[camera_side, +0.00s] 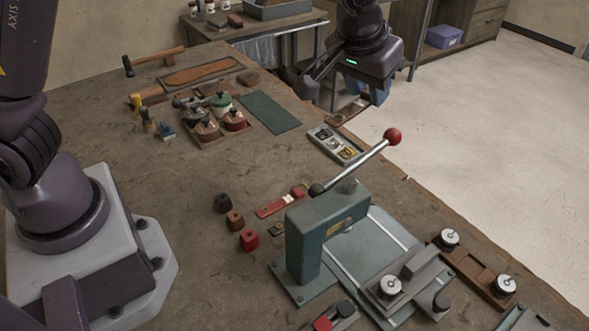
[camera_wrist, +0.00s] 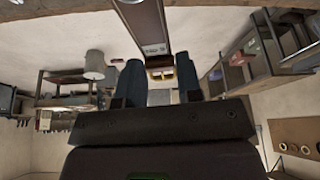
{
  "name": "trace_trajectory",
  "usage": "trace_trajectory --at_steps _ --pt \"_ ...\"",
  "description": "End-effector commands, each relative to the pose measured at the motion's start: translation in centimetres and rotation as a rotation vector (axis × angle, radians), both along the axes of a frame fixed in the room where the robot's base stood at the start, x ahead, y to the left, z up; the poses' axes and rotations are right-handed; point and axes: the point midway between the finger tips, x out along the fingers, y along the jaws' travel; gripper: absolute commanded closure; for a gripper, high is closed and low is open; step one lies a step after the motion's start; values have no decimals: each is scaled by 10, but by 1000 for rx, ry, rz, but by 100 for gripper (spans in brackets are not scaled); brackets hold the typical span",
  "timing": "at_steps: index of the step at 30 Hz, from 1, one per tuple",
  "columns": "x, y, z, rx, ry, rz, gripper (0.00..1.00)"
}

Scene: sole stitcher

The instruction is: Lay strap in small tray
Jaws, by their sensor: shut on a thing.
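My gripper (camera_side: 343,92) is at the far edge of the bench in the side view, near the top middle. In the wrist view its two dark blue fingers (camera_wrist: 158,82) stand a little apart, with a long brown strap (camera_wrist: 145,25) reaching up from between them. The strap has pale edges and a silvery end piece. A yellowish piece shows between the fingers; I cannot tell what it is. In the side view the strap is small and partly hidden by the gripper. A grey compartment tray (camera_side: 322,132) with metal fittings lies below my gripper; I cannot tell whether it is the small tray.
A green press (camera_side: 322,225) with a red-knobbed lever (camera_side: 392,137) stands in front. A brown tray (camera_side: 463,262) with spools lies right of it. A wooden tray (camera_side: 243,141) of pots and a green mat (camera_side: 262,112) lie left.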

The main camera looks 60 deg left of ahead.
Motion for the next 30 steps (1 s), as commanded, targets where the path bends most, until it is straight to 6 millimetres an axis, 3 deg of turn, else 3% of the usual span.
trace_trajectory --at_steps 1,6,10,15,17,19,23,27,30 --pt "-6 27 14 -5 -4 30 94" --pt "-30 86 39 -7 -2 84 94" --pt "-43 109 48 -7 1 104 94" --pt "-45 116 52 -8 2 59 94" --pt "-43 111 46 -7 4 0 94" --pt "-47 103 28 -8 10 -88 94" --pt "-67 100 -20 -9 13 -211 94" --pt "-90 105 -55 -8 9 -233 94" --pt "-102 110 -68 -7 6 -212 94"
